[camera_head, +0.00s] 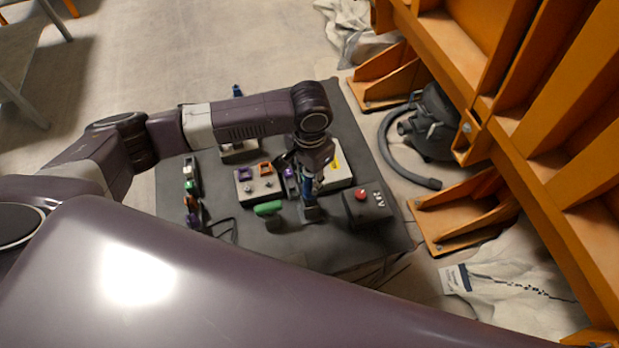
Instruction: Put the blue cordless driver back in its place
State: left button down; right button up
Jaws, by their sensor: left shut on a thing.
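My left arm comes in from the left over the dark table. My left gripper (309,176) points down over the table's right half and is shut on the blue cordless driver (307,187). The driver is upright, with a dark foot (312,213) low at the tabletop. I cannot tell whether it touches the table. The gripper and wrist hide its upper part. My right gripper is not in view.
The dark table (345,115) bears a grey box with purple and orange sockets (260,186), a green-handled tool (268,208), a box with a red button (363,196) and a pale box with a yellow label (338,166). Small coloured items (190,186) line the left. Orange steelwork (480,110) stands right.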

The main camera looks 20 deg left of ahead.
pick_arm(q)
jog(key=shift+f+b, duration=0.3)
jog(key=shift+f, duration=1.3)
jog(key=c, duration=1)
grip_release()
jog(key=shift+f, duration=0.1)
jog(key=shift+r, duration=0.2)
notch_tip(320, 180, up, 3)
jog(key=p, duration=0.3)
jog(key=shift+p, duration=0.3)
jog(key=shift+r+p, duration=0.6)
jog(key=shift+r, duration=1.8)
